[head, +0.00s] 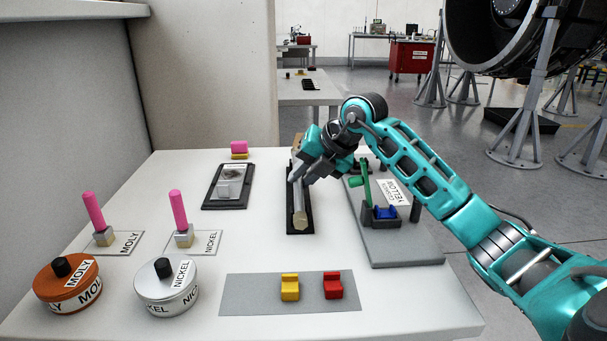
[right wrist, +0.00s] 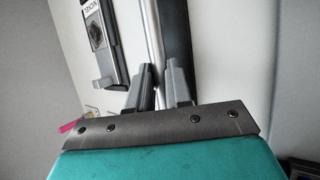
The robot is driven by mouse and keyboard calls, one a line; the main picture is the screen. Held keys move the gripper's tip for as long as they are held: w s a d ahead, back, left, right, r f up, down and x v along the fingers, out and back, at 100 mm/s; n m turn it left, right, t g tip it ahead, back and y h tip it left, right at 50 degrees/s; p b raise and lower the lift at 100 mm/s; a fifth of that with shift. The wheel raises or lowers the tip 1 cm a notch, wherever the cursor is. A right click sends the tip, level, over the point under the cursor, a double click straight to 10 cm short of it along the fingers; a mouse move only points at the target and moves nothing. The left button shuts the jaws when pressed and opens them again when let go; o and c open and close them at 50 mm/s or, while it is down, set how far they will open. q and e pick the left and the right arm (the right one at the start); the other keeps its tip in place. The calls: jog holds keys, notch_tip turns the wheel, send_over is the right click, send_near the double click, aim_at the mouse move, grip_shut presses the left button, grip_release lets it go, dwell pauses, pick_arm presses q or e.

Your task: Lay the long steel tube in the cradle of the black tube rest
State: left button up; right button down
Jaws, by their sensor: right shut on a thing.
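The long steel tube (head: 299,204) lies lengthwise along the black tube rest (head: 306,228) near the middle of the table's far half. My right gripper (head: 301,180) is shut on the tube from above, toward its far end. In the right wrist view the tube (right wrist: 154,40) runs between the two fingers (right wrist: 157,82), beside a long black strip of the rest (right wrist: 175,40). The fingers hide part of the tube, and I cannot tell whether it touches the cradle. My left gripper is out of view.
A grey board (head: 405,250) with a green lever (head: 365,185) and blue block stands close right of the rest. A dark tray (head: 225,203) lies to the left. Pink-handled tools, two labelled tins (head: 166,290) and a grey mat (head: 250,295) with yellow and red blocks are nearer.

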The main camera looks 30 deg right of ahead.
jog(key=shift+f, duration=0.15)
jog(key=c, duration=0.6)
grip_release()
jog(key=shift+o, duration=0.2)
notch_tip(320, 180, up, 7)
jog(key=p, duration=0.6)
dwell(0.5)
